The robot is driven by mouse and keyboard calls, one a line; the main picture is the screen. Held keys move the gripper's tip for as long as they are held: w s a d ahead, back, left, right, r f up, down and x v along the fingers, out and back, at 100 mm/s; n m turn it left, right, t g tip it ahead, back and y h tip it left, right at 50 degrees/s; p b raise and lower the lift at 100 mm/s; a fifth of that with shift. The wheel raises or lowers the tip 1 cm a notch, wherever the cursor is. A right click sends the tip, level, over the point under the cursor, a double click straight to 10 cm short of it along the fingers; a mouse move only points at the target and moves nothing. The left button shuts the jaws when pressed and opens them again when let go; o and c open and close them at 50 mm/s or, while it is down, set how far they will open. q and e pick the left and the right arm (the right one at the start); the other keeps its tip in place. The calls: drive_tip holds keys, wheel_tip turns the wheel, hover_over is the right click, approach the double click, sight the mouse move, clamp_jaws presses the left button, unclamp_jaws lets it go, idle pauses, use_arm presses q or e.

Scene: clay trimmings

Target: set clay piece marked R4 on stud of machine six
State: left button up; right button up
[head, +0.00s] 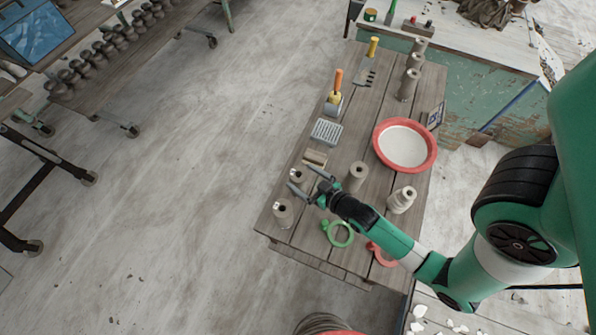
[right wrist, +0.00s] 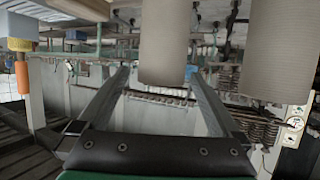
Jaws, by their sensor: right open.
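My right gripper (head: 300,178) is open, low over the near left part of the plank table in the head view. A grey-beige clay piece (head: 297,175) with a white mark stands by its fingertips. A second marked clay piece (head: 283,213) stands nearer the table's near left corner, and another (head: 357,176) stands to the right of the gripper. In the right wrist view a clay cylinder (right wrist: 165,40) shows between and beyond the open fingers (right wrist: 158,72), with another (right wrist: 262,50) to the right. The marks are too small to read, so I cannot tell R4 or machine six. My left gripper is out of view.
A wooden block (head: 315,157), grey slotted block (head: 326,132) and orange-handled tool (head: 338,82) stand farther back. Floor to the left is open.

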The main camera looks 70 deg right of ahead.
sight(292, 171)
drive_tip(key=shift+b+x, duration=0.6)
drive_tip(key=shift+x, duration=2.2)
drive_tip(key=shift+a, duration=0.1)
drive_tip(key=shift+c, duration=0.2)
drive_tip(key=shift+r, duration=0.15)
clamp_jaws()
